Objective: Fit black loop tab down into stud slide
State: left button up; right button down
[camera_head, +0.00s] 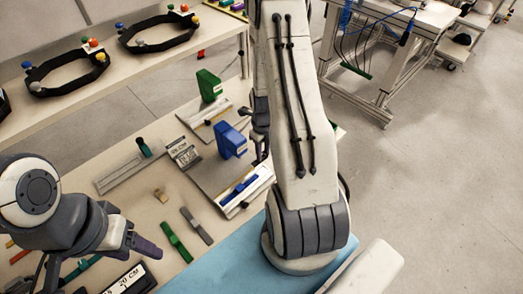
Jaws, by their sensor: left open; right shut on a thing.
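Two black loops with coloured knobs lie on the bench at the upper left: a nearer one (68,88) and a farther one (158,47). I cannot tell which part is the tab. A blue slide piece (240,186) lies in a white tray (262,176) on the near table; I cannot tell whether it is the stud slide. My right gripper (261,148) is mostly hidden behind my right arm, beside the blue block. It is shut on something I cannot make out. My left gripper (145,244) is open and empty above the table's lower left.
A blue block (230,140) and a green block (209,86) stand on plates on the table. A green strip (175,240), a grey strip (196,226) and a long grey rail (122,174) lie nearer the left. A black box (130,280) lies below my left gripper.

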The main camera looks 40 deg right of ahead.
aim_at(263, 171)
jog(key=shift+a+f+b, duration=0.1)
jog(key=shift+f+b, duration=1.4)
jog(key=shift+f, duration=0.3)
jog(key=shift+f+b, duration=0.8)
jog(key=shift+f, duration=0.3)
jog(key=shift+f+b, duration=0.65)
jog(key=shift+f, duration=0.3)
jog(key=c, duration=0.5)
grip_release()
jog(key=shift+c, duration=0.2)
notch_tip(263, 171, up, 11)
jog(key=shift+f+b, duration=0.2)
jog(key=shift+b, duration=0.35)
